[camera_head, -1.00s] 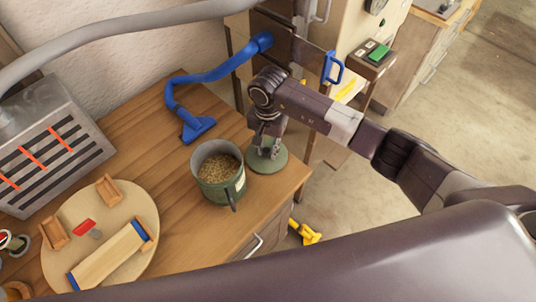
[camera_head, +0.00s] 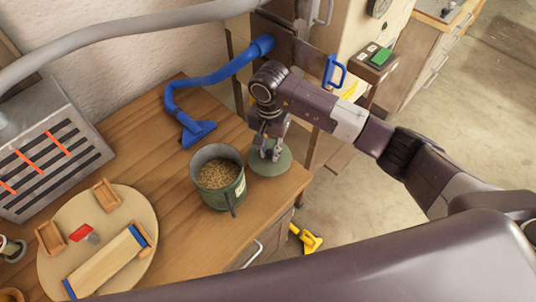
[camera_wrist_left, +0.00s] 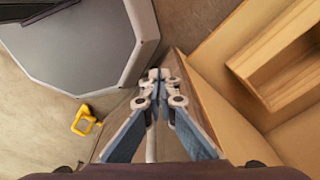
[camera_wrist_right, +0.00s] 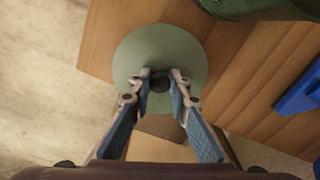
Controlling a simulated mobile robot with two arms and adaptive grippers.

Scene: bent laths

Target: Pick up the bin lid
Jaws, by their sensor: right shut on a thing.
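The bin lid is a flat green disc (camera_head: 284,160) with a dark knob, lying flat by the right corner of the wooden worktop; whether a small gap lies under it I cannot tell. My right gripper (camera_head: 271,153) points down over its middle. In the right wrist view the fingers (camera_wrist_right: 160,82) are closed on the dark knob at the centre of the lid (camera_wrist_right: 150,45). The green bin (camera_head: 236,192), full of brown grains, stands open just left of the lid. My left gripper (camera_wrist_left: 155,75) shows in its wrist view with fingertips together and nothing between them.
A blue nozzle and hose (camera_head: 197,130) lie behind the bin. A round board (camera_head: 60,230) with wooden parts is at the left, beside a grey slotted metal box (camera_head: 40,150). A yellow tool (camera_head: 308,240) lies on the floor below the worktop's edge.

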